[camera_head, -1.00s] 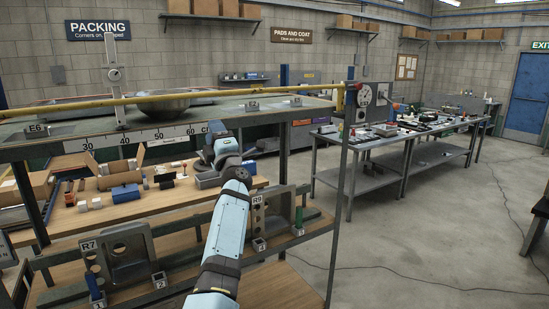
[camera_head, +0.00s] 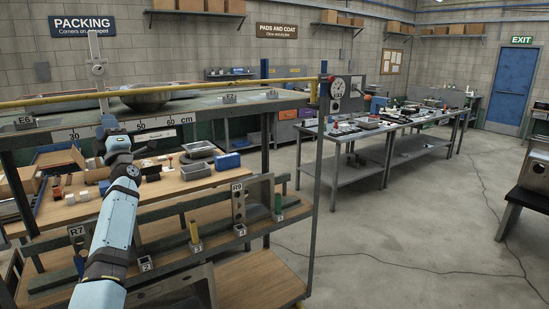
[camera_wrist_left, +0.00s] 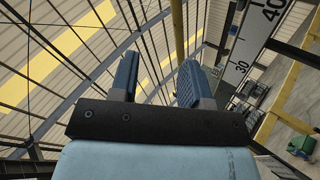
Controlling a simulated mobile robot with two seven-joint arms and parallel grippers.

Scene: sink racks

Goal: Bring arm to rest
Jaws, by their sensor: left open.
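My left arm, pale blue with dark joints, reaches up from the bottom left of the head view. Its gripper (camera_head: 108,126) is at the far end, in front of the rack's upper shelf edge and ruler strip. In the left wrist view the two blue fingers (camera_wrist_left: 160,82) stand apart with nothing between them, so the gripper is open and empty. My right gripper is in neither view.
Open floor (camera_head: 400,230) lies right.

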